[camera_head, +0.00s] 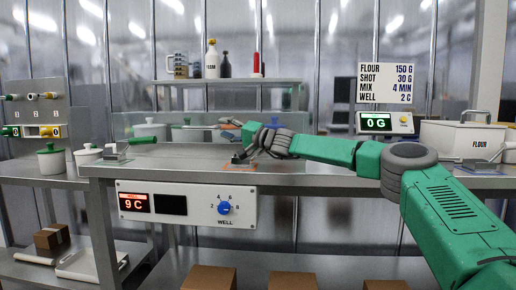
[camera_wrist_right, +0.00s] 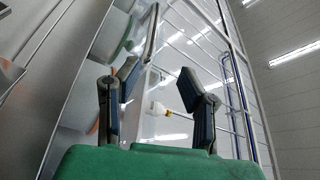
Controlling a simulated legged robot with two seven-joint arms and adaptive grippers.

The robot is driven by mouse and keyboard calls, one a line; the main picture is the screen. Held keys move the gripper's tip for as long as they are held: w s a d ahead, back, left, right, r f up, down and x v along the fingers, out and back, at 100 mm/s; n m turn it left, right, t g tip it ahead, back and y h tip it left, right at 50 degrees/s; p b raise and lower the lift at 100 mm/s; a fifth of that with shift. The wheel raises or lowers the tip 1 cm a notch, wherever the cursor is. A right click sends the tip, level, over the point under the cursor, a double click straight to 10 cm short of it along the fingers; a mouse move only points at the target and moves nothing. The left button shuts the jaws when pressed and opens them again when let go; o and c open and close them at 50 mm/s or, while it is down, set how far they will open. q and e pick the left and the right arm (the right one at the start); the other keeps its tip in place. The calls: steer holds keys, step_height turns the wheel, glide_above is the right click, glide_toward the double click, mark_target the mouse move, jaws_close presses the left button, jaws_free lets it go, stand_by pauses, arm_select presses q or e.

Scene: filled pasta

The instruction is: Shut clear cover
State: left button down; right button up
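A clear cover (camera_head: 180,118) appears to stand raised as a see-through panel along the back of the counter in the head view. Its edges are faint and its hinge cannot be made out. My right gripper (camera_head: 243,140) is above the counter in front of this panel, its fingers spread. In the right wrist view my right gripper (camera_wrist_right: 157,78) is open. A pale upright strip shows between or behind its fingers; I cannot tell whether it touches them. My left gripper is not in view.
The steel counter (camera_head: 320,178) carries a green-handled item (camera_head: 128,143) at left and a white flour bin (camera_head: 462,138) at right. The well panel (camera_head: 187,204) on its front reads 9 C. A scale display (camera_head: 388,122) stands behind. White pots sit further back and left.

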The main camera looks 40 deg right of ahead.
steer(key=shift+s+d+f+b, duration=0.25)
steer(key=shift+s+d, duration=0.05)
steer(key=shift+s, duration=0.15)
steer(key=shift+s+d+f+b, duration=0.2)
steer(key=shift+s+d+b, duration=0.05)
steer(key=shift+s, duration=0.2)
steer(key=shift+s+d+f+b, duration=0.25)
steer(key=shift+s+d+f, duration=0.15)
steer(key=shift+s, duration=0.3)
steer(key=shift+s+d+f+b, duration=0.2)
steer(key=shift+s+d+f, duration=0.1)
steer(key=shift+s+d, duration=0.25)
steer(key=shift+s+d+f+b, duration=0.25)
steer(key=shift+s+d+f, duration=0.1)
steer(key=shift+s, duration=0.45)
steer(key=shift+s+d+f, duration=0.4)
steer(key=shift+s+d, duration=0.15)
steer(key=shift+s, duration=0.25)
steer(key=shift+s+d+f, duration=0.4)
steer(key=shift+s+d, duration=0.1)
steer(key=shift+s, duration=0.3)
steer(key=shift+s+d+f, duration=0.2)
steer(key=shift+d, duration=0.05)
steer(key=shift+s+d+f, duration=0.1)
steer(key=shift+d+f, duration=0.1)
steer(key=shift+d, duration=0.15)
steer(key=shift+a+b, duration=0.1)
steer(key=shift+b, duration=0.3)
steer(key=shift+r, duration=0.1)
